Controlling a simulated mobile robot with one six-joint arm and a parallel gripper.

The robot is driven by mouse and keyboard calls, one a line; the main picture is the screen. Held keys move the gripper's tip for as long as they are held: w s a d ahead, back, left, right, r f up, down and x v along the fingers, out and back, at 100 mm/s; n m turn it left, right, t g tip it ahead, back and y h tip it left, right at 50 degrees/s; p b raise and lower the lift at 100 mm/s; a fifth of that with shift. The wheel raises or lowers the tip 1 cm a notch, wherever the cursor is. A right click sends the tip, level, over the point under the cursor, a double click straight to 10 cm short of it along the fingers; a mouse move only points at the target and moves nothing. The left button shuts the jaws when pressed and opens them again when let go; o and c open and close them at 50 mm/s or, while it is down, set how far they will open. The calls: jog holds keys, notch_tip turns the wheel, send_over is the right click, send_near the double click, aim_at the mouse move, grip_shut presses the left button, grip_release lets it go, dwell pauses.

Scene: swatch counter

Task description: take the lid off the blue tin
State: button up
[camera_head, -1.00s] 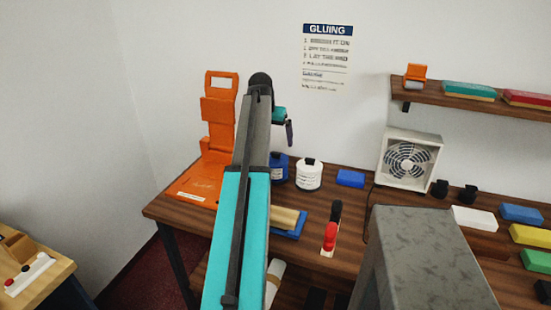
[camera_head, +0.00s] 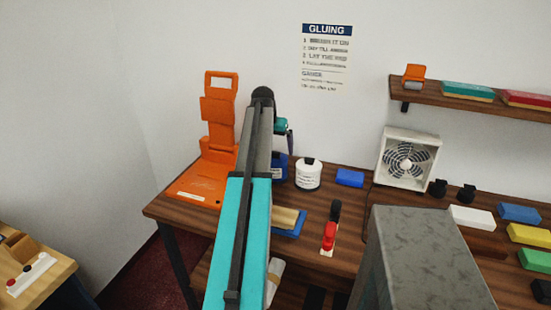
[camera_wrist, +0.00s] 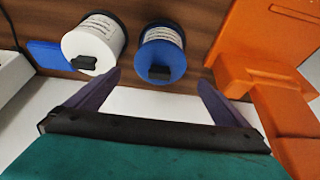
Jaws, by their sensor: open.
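The blue tin (camera_head: 281,168) stands on the wooden counter, partly hidden behind my arm in the head view. In the wrist view the blue tin (camera_wrist: 163,45) shows its blue lid with a black knob (camera_wrist: 159,73). My gripper (camera_wrist: 159,77) is open and empty. Its two dark fingers lie on either side of the knob in the picture, with their tips apart from the tin. In the head view my gripper (camera_head: 287,138) is above the blue tin, partly hidden by my arm.
A white tin (camera_head: 308,174) with a black knob stands right beside the blue tin. An orange stand (camera_head: 218,125) is on the left. A blue block (camera_head: 350,178) and a white fan (camera_head: 408,160) are to the right. A red-and-black item (camera_head: 329,237) stands in front.

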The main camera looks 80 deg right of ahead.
aim_at(275, 153)
jog(key=shift+p+x, duration=0.65)
jog(key=shift+x, duration=1.65)
jog(key=shift+s, duration=0.1)
jog(key=c, duration=1.1)
